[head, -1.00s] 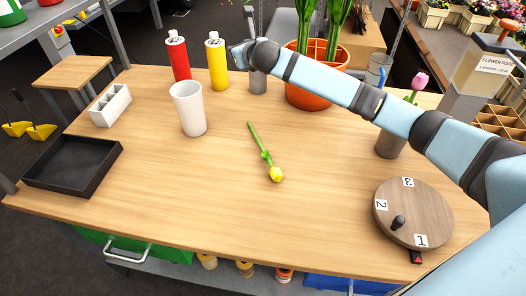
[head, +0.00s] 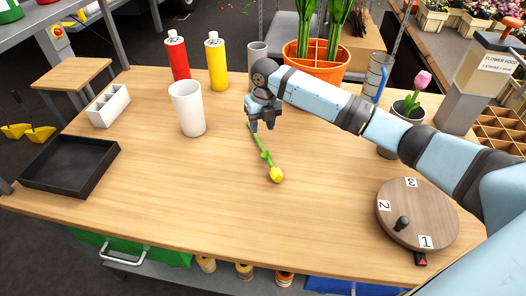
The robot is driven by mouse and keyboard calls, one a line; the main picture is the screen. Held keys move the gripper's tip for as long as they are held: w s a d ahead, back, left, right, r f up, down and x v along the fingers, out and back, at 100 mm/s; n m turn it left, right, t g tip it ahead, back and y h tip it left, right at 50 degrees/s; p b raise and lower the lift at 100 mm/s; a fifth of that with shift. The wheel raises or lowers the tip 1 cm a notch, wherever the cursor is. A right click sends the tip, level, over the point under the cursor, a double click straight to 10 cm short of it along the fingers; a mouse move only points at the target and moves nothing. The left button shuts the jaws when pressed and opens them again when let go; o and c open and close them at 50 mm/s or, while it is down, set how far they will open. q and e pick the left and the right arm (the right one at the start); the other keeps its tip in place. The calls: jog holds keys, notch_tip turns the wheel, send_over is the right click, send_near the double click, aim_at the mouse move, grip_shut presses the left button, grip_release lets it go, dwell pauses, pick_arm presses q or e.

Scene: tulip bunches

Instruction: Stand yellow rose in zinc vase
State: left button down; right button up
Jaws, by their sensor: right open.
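The yellow rose (head: 276,174) lies on the table, its green stem running up and left from the yellow bloom. My right gripper (head: 263,127) is open and points down near the stem's far end, partly covering it. I cannot tell whether it touches the stem. A grey metallic cylinder (head: 257,52), possibly the zinc vase, stands upright behind my right gripper. Another grey vessel (head: 385,153) stands at the right, mostly hidden by my right arm. I cannot tell for sure which is the zinc vase. My left gripper is out of view.
A white cup (head: 188,108), red bottle (head: 177,58) and yellow bottle (head: 216,62) stand left of my gripper. An orange divided pot (head: 315,68) and potted pink tulip (head: 408,110) are behind my arm. A numbered wooden disc (head: 425,205) lies front right. The front middle is clear.

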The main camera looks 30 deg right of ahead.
aim_at(260, 143)
jog(key=shift+w+a+f+b, duration=0.15)
jog(key=shift+f+b, duration=0.1)
jog(key=shift+f, duration=1.55)
jog(key=shift+s+a+f+b, duration=0.1)
jog(key=shift+f+b, duration=0.1)
jog(key=shift+f, duration=1.55)
grip_shut()
